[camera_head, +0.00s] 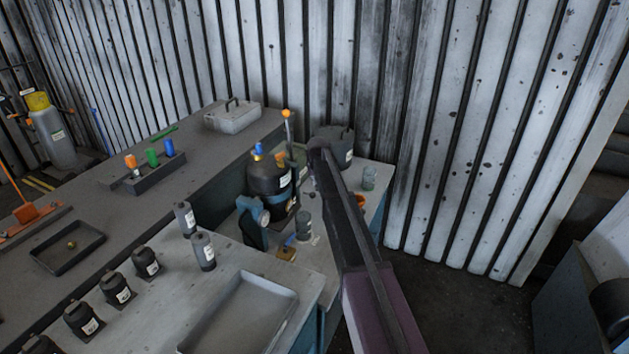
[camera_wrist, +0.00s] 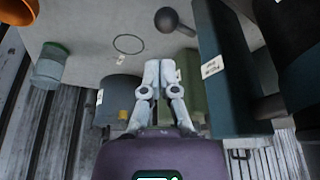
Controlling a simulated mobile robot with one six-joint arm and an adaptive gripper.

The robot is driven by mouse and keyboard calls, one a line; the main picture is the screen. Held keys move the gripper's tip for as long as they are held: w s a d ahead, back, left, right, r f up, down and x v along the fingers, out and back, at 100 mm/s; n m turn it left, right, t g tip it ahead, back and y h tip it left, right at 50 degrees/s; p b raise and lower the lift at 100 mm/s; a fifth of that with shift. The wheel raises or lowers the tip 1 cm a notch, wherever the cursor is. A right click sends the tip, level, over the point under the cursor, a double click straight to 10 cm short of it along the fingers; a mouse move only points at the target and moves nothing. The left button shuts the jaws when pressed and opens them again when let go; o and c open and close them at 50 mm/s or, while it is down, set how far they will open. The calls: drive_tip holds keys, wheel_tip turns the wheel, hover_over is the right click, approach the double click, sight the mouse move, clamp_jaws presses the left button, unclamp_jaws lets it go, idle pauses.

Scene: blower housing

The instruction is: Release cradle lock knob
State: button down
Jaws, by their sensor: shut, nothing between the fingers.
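A dark ball knob (camera_wrist: 167,19) on a short stem shows at the top of the wrist view, beside a dark blue-grey body (camera_wrist: 211,70) with a white label. I cannot tell whether this knob is the cradle lock knob. My gripper (camera_wrist: 160,66) is shut and empty, apart from the knob in the picture. In the head view a dark rounded housing (camera_head: 268,184) with a blue top fitting stands on the bench, with an orange-tipped lever (camera_head: 286,114) behind it. My arm hides my fingertips and part of the bench in that view.
A grey lidded pot (camera_wrist: 118,92) and a green block (camera_wrist: 190,82) are close to my fingers. A glass jar (camera_wrist: 50,66) and an orange bowl (camera_wrist: 15,12) stand farther left. A corrugated wall (camera_head: 440,130) closes off the back. A thin ring (camera_wrist: 128,44) lies on the surface.

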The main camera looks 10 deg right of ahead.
drive_tip(key=shift+p+v, duration=1.8)
drive_tip(key=shift+v, duration=0.45)
drive_tip(key=shift+s, duration=0.1)
drive_tip(key=s+a+g, duration=0.1)
drive_tip(key=s+g, duration=0.1)
drive_tip(key=s, duration=1.9)
drive_tip(key=s+a+g+p, duration=0.1)
drive_tip(key=s+a+g, duration=0.1)
drive_tip(key=s, duration=2)
